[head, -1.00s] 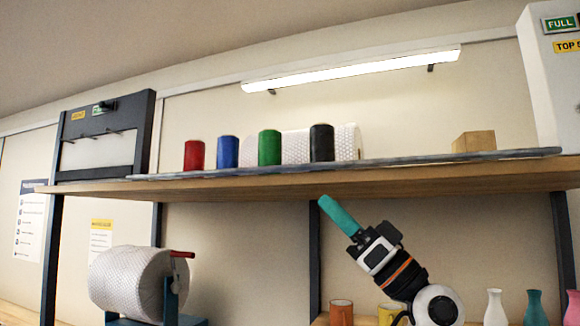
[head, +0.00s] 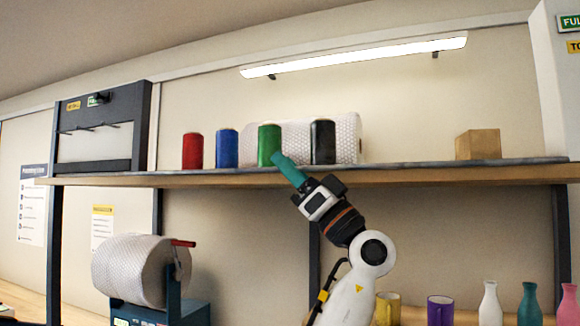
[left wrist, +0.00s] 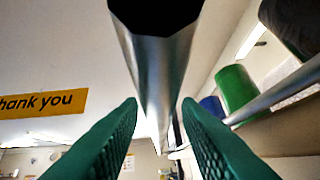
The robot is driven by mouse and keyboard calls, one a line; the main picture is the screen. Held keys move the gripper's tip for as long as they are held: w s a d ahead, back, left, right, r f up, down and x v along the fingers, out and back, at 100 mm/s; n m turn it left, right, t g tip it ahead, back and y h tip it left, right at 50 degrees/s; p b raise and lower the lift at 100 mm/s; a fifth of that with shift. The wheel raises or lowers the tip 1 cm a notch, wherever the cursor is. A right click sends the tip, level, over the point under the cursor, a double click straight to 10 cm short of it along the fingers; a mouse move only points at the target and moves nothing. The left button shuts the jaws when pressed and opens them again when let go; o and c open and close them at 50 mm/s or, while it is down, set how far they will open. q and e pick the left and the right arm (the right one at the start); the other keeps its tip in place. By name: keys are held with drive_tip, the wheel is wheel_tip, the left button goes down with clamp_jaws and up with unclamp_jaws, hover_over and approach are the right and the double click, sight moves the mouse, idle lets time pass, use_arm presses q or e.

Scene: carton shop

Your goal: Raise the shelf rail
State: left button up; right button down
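The shelf rail is a thin grey bar (head: 420,164) along the front edge of the wooden shelf. In the left wrist view the rail (left wrist: 272,96) slants along the right side, outside the right-hand finger. My left gripper (head: 279,159) has teal fingers and points up and left, its tips overlapping the rail in front of the green can (head: 268,144). In the left wrist view its fingers (left wrist: 160,104) stand apart with a gap. A silvery tube (left wrist: 160,70) shows in that gap, seemingly farther off overhead. My right gripper is not in view.
Another roll (head: 138,270) sits on a dispenser below left. Mugs and vases stand below right.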

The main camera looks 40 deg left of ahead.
use_arm(q)
drive_tip(key=shift+c, duration=0.4)
clamp_jaws()
